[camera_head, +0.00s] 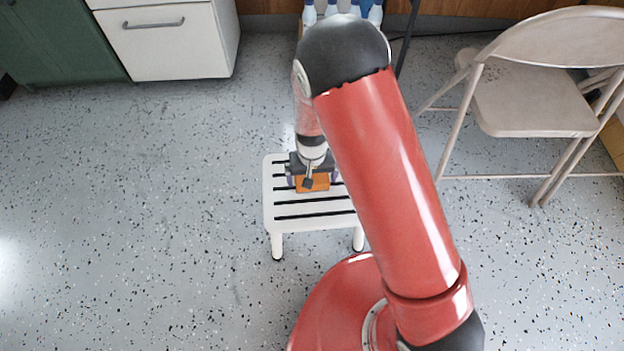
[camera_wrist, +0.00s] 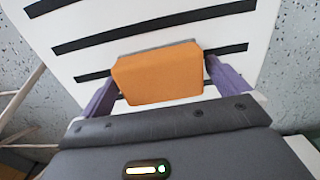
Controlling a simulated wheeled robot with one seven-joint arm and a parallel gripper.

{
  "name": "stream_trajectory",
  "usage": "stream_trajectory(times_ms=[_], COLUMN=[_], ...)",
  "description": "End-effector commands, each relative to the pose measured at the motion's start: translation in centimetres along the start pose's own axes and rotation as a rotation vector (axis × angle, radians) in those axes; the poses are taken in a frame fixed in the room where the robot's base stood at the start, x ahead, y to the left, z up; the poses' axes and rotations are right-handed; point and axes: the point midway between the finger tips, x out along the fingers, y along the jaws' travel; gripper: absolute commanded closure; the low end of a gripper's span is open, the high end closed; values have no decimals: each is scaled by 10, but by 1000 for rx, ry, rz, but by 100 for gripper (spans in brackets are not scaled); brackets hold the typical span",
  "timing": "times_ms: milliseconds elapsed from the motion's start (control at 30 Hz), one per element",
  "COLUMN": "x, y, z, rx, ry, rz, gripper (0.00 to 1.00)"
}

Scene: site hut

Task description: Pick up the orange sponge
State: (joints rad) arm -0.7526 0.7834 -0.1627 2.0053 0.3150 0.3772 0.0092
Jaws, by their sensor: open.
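The orange sponge (camera_head: 318,183) rests on the white slatted stool (camera_head: 300,222), partly hidden by my gripper in the head view. In the wrist view the sponge (camera_wrist: 158,76) is a block with a thin grey layer along its far edge. My gripper (camera_wrist: 160,82) is open, with one purple finger on each side of the sponge. The right finger is very near the sponge's side; a small gap shows at the left finger. I cannot tell whether either touches it. In the head view my gripper (camera_head: 312,178) is low over the stool.
A beige folding chair (camera_head: 530,95) stands at the right. A white drawer cabinet (camera_head: 170,45) and a green cabinet (camera_head: 60,40) stand at the back left. Several white and blue bottles (camera_head: 310,14) are at the back. The speckled floor left of the stool is clear.

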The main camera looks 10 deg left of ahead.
Motion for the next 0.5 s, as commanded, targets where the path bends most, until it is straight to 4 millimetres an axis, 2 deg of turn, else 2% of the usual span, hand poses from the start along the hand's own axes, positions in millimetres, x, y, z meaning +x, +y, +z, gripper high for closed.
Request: stream_trajectory(times_ms=[200, 467, 500], x=[0, 0, 0], y=[0, 0, 0], z=[0, 0, 0], rx=[0, 0, 0], ry=[1, 1, 1], rz=[0, 0, 0], gripper=[1, 35, 36])
